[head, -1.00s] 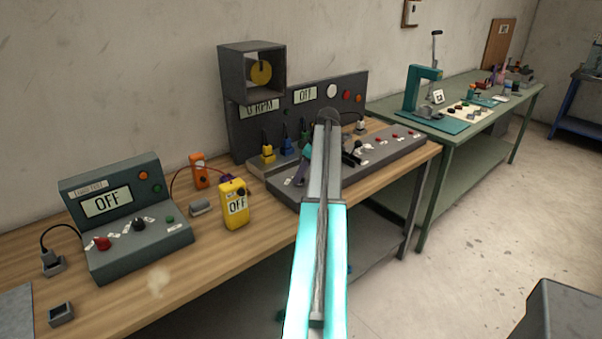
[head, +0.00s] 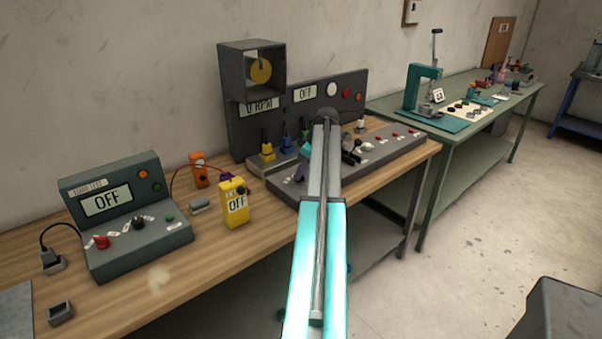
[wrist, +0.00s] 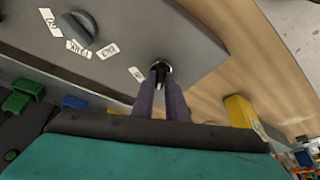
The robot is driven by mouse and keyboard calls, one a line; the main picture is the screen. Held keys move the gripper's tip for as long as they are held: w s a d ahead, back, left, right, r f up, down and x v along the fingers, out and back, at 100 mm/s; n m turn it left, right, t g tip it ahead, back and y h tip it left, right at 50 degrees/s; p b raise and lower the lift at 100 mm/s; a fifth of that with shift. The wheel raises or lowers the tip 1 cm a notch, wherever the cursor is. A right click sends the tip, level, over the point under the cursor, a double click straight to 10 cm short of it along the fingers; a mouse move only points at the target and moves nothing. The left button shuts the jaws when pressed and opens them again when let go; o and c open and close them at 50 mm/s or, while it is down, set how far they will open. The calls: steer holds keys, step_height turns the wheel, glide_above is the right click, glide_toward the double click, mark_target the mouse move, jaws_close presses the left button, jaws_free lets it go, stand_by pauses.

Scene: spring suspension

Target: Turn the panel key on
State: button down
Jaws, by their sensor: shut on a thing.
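The panel (head: 272,185) is a dark grey console on the wooden bench with a sloped front. Its displays read "0 RPM" and "OFF". In the wrist view, the key (wrist: 160,66) is a small dark piece in a silver ring near the panel's edge. My gripper (wrist: 161,78) has purple fingers shut on the key from both sides. In the head view, my gripper (head: 299,172) is at the left part of the sloped front, largely hidden by my arm. The key is hidden there, and its turn angle is hard to tell.
A grey knob (wrist: 75,28) with labels sits beside the key. Coloured plugs stand behind the fingers. A green table (head: 465,110) is at the right.

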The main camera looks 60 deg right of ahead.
steer(key=m+h, duration=0.1)
steer(key=m, duration=0.1)
steer(key=m+h, duration=0.1)
steer(key=m, duration=0.2)
steer(key=shift+a+b, duration=0.2)
steer(key=shift+b, duration=0.15)
steer(key=m+h, duration=0.1)
steer(key=m, duration=0.2)
steer(key=m+g+h, duration=0.1)
steer(key=m, duration=0.2)
steer(key=shift+w+g, duration=0.1)
steer(key=shift+g, duration=0.2)
steer(key=c, duration=1.8)
jaws_free()
steer(key=shift+o, duration=0.2)
steer(key=b+v, duration=0.2)
steer(key=v, duration=1.2)
steer(key=shift+f, duration=0.1)
